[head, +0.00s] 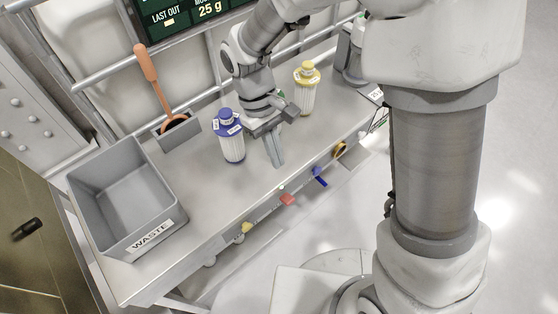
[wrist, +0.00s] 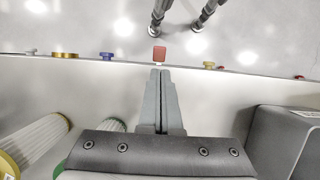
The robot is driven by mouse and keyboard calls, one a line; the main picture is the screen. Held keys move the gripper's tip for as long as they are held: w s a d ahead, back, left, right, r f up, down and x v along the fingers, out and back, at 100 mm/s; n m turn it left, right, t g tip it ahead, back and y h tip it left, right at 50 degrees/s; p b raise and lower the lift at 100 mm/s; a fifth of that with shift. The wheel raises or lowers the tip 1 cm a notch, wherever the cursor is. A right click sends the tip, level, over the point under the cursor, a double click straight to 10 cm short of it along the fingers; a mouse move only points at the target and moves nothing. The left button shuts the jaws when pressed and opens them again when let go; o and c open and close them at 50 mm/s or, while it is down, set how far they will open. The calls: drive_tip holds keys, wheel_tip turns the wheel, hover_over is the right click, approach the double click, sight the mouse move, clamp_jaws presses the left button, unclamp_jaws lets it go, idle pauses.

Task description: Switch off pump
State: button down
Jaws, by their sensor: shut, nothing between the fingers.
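No control with a readable pump label shows. A row of small coloured controls runs along the bench's front edge. In the head view they are a yellow knob (head: 246,228), a red control (head: 287,198), a blue handle (head: 320,178) and a brass ring-shaped part (head: 340,150). My gripper (head: 277,164) is shut and empty, pointing down above the bench top just behind the front edge. In the wrist view the red control (wrist: 159,53) lies straight ahead of my shut fingertips (wrist: 160,71), with a small apparent gap. Whether it is pressed or turned cannot be told.
A blue-capped cartridge (head: 231,145) stands close left of my gripper, a yellow-capped one (head: 306,92) behind it. A grey waste bin (head: 105,215) stands at the left. An orange-handled tool (head: 150,70) leans in a holder. Open floor lies beyond the front edge.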

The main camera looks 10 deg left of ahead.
sight(290, 199)
drive_tip(key=b+x, duration=0.3)
drive_tip(key=x, duration=0.8)
drive_tip(key=shift+s+d+f, duration=0.1)
drive_tip(key=shift+f, duration=0.25)
drive_tip(key=shift+d, duration=0.1)
